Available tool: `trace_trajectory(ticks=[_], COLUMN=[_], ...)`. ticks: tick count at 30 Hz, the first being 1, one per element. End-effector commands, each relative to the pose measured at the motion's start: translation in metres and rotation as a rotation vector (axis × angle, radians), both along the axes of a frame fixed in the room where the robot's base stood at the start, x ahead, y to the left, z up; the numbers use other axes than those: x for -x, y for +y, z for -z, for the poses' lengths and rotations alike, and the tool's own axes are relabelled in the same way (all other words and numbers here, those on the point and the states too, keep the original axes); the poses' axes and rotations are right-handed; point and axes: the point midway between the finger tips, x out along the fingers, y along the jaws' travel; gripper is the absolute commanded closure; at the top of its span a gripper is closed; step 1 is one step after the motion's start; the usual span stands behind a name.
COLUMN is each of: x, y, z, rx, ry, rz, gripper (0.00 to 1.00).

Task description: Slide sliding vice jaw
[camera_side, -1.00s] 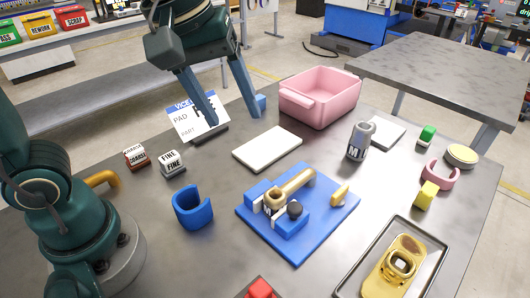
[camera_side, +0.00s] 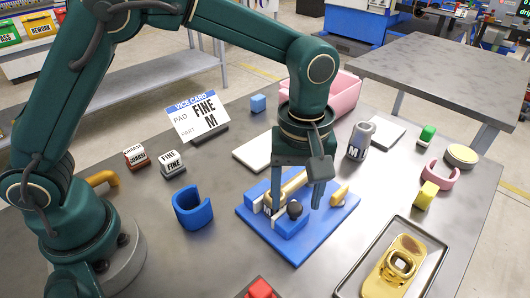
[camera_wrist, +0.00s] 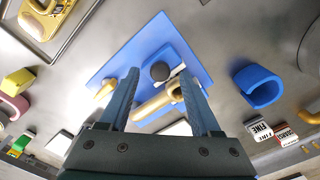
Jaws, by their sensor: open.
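The blue vice (camera_side: 297,248) lies on the grey table, with blue jaw blocks on its base plate. A dark round knob (camera_side: 295,209) stands on the near jaw block (camera_side: 290,226), which I take as the sliding jaw. A brass part (camera_side: 292,186) lies across the vice between the blocks, partly hidden by my fingers. A yellow lever (camera_side: 340,193) is at the plate's right. My gripper (camera_side: 298,203) points down over the vice, open and empty. In the wrist view its fingertips (camera_wrist: 158,76) are spread, with the knob (camera_wrist: 160,71) showing between them; contact cannot be told.
A card (camera_side: 197,118) reads FINE and M. Two labelled blocks (camera_side: 171,162), a blue clip (camera_side: 192,207) and a blue cube (camera_side: 258,103) are leftward. A grey M cylinder (camera_side: 360,141), pink bin (camera_side: 345,92) and tray with a gold part (camera_side: 395,265) are rightward.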

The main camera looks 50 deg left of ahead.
Motion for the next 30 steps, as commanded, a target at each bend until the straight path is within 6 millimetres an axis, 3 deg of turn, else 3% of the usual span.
trace_trajectory(ticks=[4,12,13,18,30], x=[0.0003,0.0,0.0,-0.0001,-0.0001], y=[0.0004,0.0004,0.0004,0.0004,0.0003], z=[0.0118,0.0138,0.0138,0.0136,0.0132], rx=[-0.001,0.0,0.0,0.0,0.001], ry=[0.001,-0.001,-0.001,-0.001,-0.002], rz=[0.0,-0.001,-0.001,-0.001,0.0], gripper=[0.36,0.36,0.4,1.0,1.0])
